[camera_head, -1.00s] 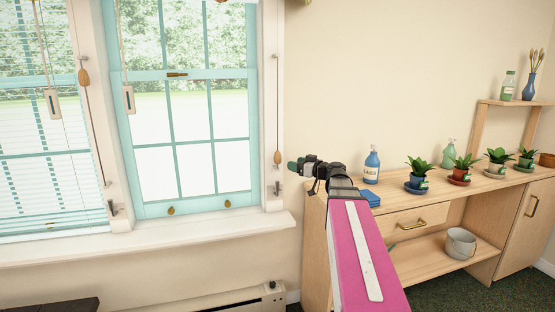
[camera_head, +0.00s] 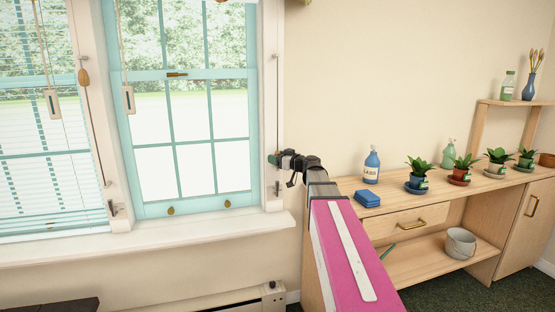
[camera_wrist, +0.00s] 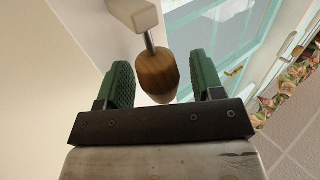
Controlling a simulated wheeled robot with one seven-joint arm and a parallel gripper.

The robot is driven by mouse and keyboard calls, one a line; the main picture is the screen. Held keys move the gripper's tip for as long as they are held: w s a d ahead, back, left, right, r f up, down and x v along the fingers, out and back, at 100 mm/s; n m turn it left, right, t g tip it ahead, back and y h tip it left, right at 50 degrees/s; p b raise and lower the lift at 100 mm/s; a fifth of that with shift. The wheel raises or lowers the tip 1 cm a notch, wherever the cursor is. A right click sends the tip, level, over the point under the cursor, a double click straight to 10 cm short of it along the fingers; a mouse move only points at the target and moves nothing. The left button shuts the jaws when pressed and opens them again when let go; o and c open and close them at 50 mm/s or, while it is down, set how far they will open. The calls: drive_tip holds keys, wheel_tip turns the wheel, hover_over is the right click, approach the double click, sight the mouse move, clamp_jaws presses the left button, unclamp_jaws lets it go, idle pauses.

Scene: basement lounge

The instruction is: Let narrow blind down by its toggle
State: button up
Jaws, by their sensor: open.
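A brown wooden toggle (camera_wrist: 158,74) hangs below a metal rod or cord end and a pale block in the wrist view. My gripper (camera_wrist: 164,78) is open, with one green finger on each side of the toggle. I cannot tell whether either finger touches it. In the head view my gripper (camera_head: 275,160) is at the right window frame and hides this toggle; its cord (camera_head: 277,100) runs up the frame. The blind of the right window (camera_head: 190,130) shows no slats in view; that window's panes are uncovered.
The left window's slatted blind (camera_head: 35,140) covers its panes. Another wooden toggle (camera_head: 83,77) hangs between the windows. Pale tags (camera_head: 128,99) hang on cords. A wooden cabinet (camera_head: 410,212) with a soap bottle (camera_head: 372,166), a blue sponge (camera_head: 367,198) and potted plants stands to the right.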

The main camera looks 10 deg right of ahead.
clamp_jaws()
drive_tip(key=shift+r, duration=0.15)
wheel_tip(320, 180, up, 35)
drive_tip(key=shift+r, duration=0.1)
idle(0.4)
unclamp_jaws()
